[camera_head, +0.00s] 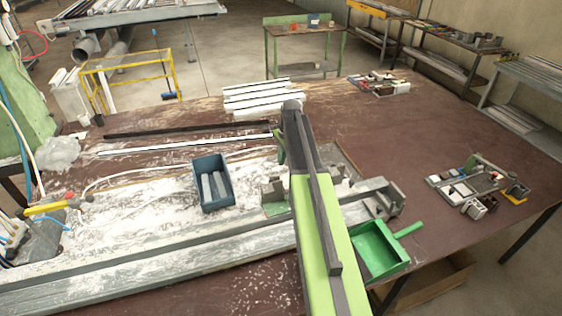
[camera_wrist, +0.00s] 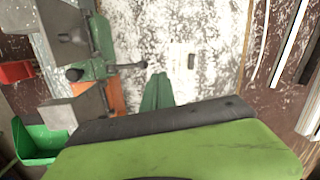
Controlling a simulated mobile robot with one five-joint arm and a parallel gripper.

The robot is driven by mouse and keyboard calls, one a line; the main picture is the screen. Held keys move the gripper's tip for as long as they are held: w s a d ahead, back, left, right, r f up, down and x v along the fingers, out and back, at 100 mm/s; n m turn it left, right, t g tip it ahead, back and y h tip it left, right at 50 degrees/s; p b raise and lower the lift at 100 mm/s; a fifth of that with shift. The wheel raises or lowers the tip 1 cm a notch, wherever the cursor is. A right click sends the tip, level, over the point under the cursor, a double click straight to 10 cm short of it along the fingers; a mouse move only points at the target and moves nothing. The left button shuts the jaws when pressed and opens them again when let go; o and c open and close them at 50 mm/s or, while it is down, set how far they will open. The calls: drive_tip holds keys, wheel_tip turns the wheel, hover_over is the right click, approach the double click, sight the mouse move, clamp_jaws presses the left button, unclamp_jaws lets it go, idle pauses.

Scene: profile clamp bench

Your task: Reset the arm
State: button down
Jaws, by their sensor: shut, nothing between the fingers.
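My arm reaches up over the bench in the head view, its green and black link crossing the middle. My gripper (camera_wrist: 157,92) shows in the wrist view as two green fingers close together, with nothing between them. It is above the white-dusted surface, apart from the clamp. In the head view the gripper is mostly hidden behind my arm. The grey and green clamp (camera_wrist: 95,45) with black-knobbed handles is at the left of the wrist view. The clamp's grey blocks (camera_head: 272,190) show beside my arm in the head view.
A blue bin (camera_head: 213,187) holding grey pieces stands on the bench left of my arm. A green dustpan (camera_head: 378,252) is at the bench's right front. Long metal profiles (camera_head: 150,262) run along the front. Small trays of parts (camera_head: 478,187) lie at the right, with brown tabletop clear between.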

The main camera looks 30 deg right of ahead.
drive_tip(key=r, duration=0.1)
drive_tip(key=r+p, duration=0.2)
drive_tip(key=shift+w+d+r, duration=0.3)
drive_tip(key=shift+w+d, duration=0.05)
drive_tip(key=shift+f, duration=0.1)
drive_tip(key=s+a+f+n+b, duration=0.3)
drive_tip(key=s+a+n, duration=0.3)
drive_tip(key=a, duration=0.4)
drive_tip(key=s+a+f+n+g+b, duration=0.1)
drive_tip(key=s+a+f+n+b, duration=0.3)
drive_tip(key=a, duration=0.6)
drive_tip(key=s+a+f+n+h+b, duration=0.1)
drive_tip(key=s+a+f+n+b, duration=0.3)
drive_tip(key=s+a+n, duration=0.3)
drive_tip(key=shift+s+a+f+n, duration=0.1)
drive_tip(key=shift+s+a+n, duration=0.3)
drive_tip(key=shift+s+a, duration=1.05)
drive_tip(key=shift+a, duration=0.15)
